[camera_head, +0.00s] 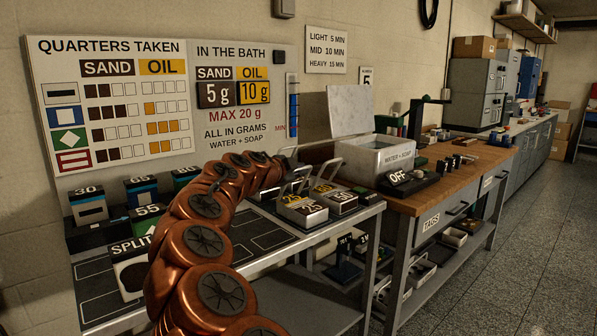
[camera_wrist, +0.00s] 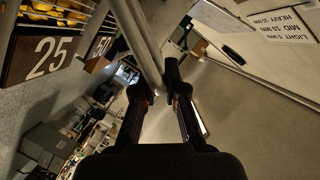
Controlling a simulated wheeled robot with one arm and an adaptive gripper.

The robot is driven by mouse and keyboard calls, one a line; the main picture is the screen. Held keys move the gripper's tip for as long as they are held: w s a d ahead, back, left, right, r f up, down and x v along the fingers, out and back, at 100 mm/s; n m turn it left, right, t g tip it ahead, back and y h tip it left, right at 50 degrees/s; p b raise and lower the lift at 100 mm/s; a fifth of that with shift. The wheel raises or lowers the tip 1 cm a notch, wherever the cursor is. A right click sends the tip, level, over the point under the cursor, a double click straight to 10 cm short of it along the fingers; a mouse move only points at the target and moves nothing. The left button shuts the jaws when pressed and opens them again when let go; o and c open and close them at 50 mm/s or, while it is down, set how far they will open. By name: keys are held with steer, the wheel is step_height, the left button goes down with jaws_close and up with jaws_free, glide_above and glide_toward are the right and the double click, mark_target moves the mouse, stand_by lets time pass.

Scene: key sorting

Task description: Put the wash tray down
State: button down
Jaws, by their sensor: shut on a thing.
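In the wrist view my gripper (camera_wrist: 161,92) is shut at a pale metal bar (camera_wrist: 140,40), which looks like a handle. What the bar belongs to is cut off, so I cannot tell whether it is the wash tray's. A box marked 25 (camera_wrist: 45,55) with yellow pieces in it is at the left of that view, apart from the fingers. In the head view the 25 box (camera_head: 311,211) stands on the grey bench among other handled boxes. My copper-coloured arm curls in front of the bench there and my fingertips are not clear.
A SPLIT box (camera_head: 130,272) and several numbered blocks are at left. Outlined dark mat (camera_head: 255,238) areas are bare.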

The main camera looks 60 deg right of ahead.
steer(key=c, duration=1.2)
jaws_free()
steer(key=shift+f, duration=0.1)
steer(key=shift+a+r, duration=0.1)
steer(key=shift+r, duration=0.15)
steer(key=shift+p+v, duration=0.75)
steer(key=shift+v, duration=5.15)
